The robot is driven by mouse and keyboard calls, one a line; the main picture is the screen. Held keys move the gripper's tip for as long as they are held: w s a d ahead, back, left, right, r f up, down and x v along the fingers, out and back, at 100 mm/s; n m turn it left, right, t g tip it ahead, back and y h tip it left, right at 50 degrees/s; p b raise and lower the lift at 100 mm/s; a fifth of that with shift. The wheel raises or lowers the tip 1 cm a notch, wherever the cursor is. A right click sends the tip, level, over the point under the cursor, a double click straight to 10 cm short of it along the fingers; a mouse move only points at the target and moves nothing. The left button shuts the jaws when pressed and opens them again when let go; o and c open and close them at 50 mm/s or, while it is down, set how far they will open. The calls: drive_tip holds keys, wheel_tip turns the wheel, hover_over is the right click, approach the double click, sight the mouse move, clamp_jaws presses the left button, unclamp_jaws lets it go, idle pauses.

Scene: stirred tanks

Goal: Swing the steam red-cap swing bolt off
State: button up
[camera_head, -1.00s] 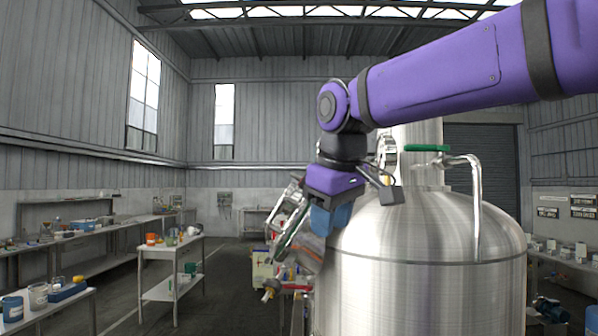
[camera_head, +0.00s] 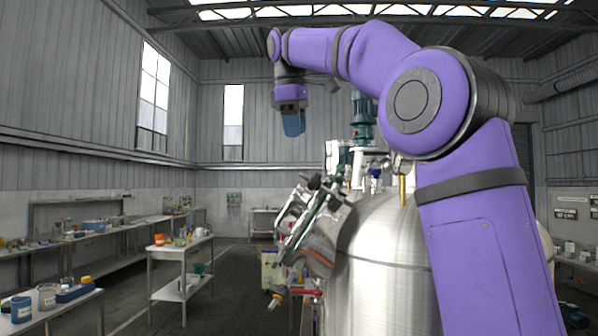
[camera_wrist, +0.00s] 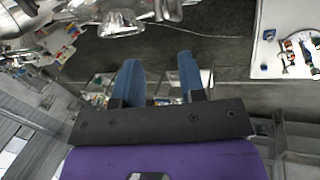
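The steel tank (camera_head: 382,275) stands right of centre in the head view, partly hidden by my arm. A tilted hatch with clamps and metal fittings (camera_head: 305,225) is on its left shoulder. I cannot make out a red-capped swing bolt among these small fittings. My gripper (camera_head: 293,124) hangs fingers down, high above and left of the tank top, touching nothing. In the wrist view its two blue fingers (camera_wrist: 160,65) are apart with nothing between them. Shiny metal fittings (camera_wrist: 118,20) show at the top left of that view, away from the fingers.
A green motor (camera_head: 363,115) and several fittings rise from the tank top, close to my arm. A valve with a yellow part (camera_head: 278,298) sticks out low at the tank's left. A white table (camera_head: 180,248) with containers stands further left. The floor between is open.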

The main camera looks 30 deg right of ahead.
approach(319, 186)
drive_tip(key=w+f, duration=0.3)
drive_tip(key=w+a+f, duration=0.1)
drive_tip(key=w+f, duration=0.1)
drive_tip(key=shift+w+f, duration=0.3)
drive_tip(key=shift+c, duration=0.2)
clamp_jaws()
